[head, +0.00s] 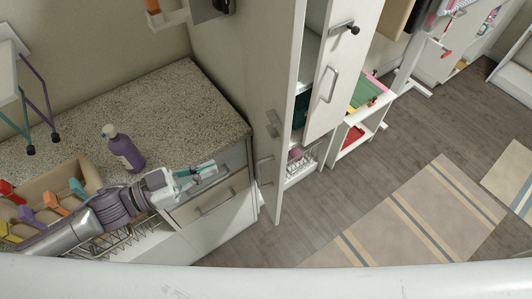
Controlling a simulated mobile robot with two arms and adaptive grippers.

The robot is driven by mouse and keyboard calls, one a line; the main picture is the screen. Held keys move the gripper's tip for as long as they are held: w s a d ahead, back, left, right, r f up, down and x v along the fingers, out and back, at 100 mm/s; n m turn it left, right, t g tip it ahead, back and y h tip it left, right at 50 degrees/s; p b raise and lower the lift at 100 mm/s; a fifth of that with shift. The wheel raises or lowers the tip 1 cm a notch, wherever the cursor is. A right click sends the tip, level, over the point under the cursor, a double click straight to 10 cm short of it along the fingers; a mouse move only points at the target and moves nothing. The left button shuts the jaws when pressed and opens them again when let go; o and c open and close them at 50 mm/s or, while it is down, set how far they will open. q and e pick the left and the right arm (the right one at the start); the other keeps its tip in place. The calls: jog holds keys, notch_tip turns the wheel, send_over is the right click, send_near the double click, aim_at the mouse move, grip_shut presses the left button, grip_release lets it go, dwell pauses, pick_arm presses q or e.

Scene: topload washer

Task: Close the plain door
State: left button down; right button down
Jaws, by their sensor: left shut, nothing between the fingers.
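A tall pale door (272,75) with no pattern stands open, seen nearly edge-on, with a small handle low on it. A second pale door (345,70) to its right also stands open, with a metal handle and a dark knob. I cannot tell which of the two is the plain door. My left gripper (208,170) is shut and empty. It shows over the front edge of the speckled counter, left of the tall door and apart from it. My right gripper is out of view.
The speckled counter (170,100) holds a purple bottle (123,148) and a box of coloured-handled items (50,190). A drawer (212,200) and a wire rack are below my left arm. Shelves (350,140) stand behind the doors. The floor and striped rug (425,215) are clear.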

pick_arm(q)
jog(key=s+g, duration=0.1)
jog(key=p, duration=0.5)
send_near(278, 151)
jog(key=shift+m+h, duration=0.4)
jog(key=x, duration=0.6)
jog(key=shift+w+d+f, duration=0.1)
jog(key=shift+w+f, duration=0.2)
jog(key=shift+f, duration=0.1)
jog(key=shift+w+d+f, duration=0.15)
jog(key=shift+d, duration=0.3)
